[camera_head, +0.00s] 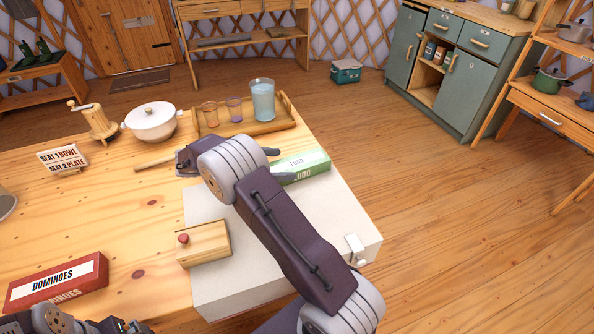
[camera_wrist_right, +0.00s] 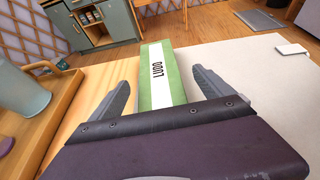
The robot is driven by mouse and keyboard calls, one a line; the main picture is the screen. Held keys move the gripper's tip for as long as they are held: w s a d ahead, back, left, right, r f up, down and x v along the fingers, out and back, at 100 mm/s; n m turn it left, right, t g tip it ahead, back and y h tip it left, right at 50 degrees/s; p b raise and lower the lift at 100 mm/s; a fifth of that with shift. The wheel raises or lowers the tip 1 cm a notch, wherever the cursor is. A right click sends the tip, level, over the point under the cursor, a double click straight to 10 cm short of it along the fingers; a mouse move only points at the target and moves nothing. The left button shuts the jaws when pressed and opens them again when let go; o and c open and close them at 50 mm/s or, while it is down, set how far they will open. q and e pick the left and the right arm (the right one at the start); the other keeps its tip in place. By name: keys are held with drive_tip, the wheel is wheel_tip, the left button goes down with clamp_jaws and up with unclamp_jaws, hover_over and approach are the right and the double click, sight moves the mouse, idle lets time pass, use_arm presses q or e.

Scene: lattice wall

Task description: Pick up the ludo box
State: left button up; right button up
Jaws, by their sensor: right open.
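The ludo box (camera_head: 303,166) is a long green box with a white label band, lying near the table's right edge by the tray, partly on a white covering. In the right wrist view the ludo box (camera_wrist_right: 157,75) reads LUDO and points away from me. My right gripper (camera_head: 276,165) is open at its near end. In the wrist view my right gripper's fingers (camera_wrist_right: 161,78) stand apart on either side of the box, with gaps showing. The arm hides part of the box in the head view. Part of my left arm shows at the bottom left; its jaws are unclear.
A wooden tray (camera_head: 285,122) with a pitcher (camera_head: 263,100) and two cups stands just behind the box. A small wooden box (camera_head: 204,243) with a red knob sits on the white covering (camera_head: 240,282). A dominoes box (camera_head: 55,284) lies front left. A white pot (camera_head: 152,121) stands farther back.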

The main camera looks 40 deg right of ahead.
sight(293, 163)
drive_tip(key=b+x, duration=0.2)
drive_tip(key=x, duration=0.3)
drive_tip(key=shift+w+f, duration=0.1)
drive_tip(key=shift+f, duration=0.05)
drive_tip(key=c, duration=1.8)
wheel_tip(293, 163, up, 5)
drive_tip(key=shift+p, duration=1.2)
drive_tip(key=s+a+r+p, duration=0.2)
drive_tip(key=s+r, duration=0.4)
drive_tip(key=s, duration=0.5)
drive_tip(key=shift+s, duration=0.25)
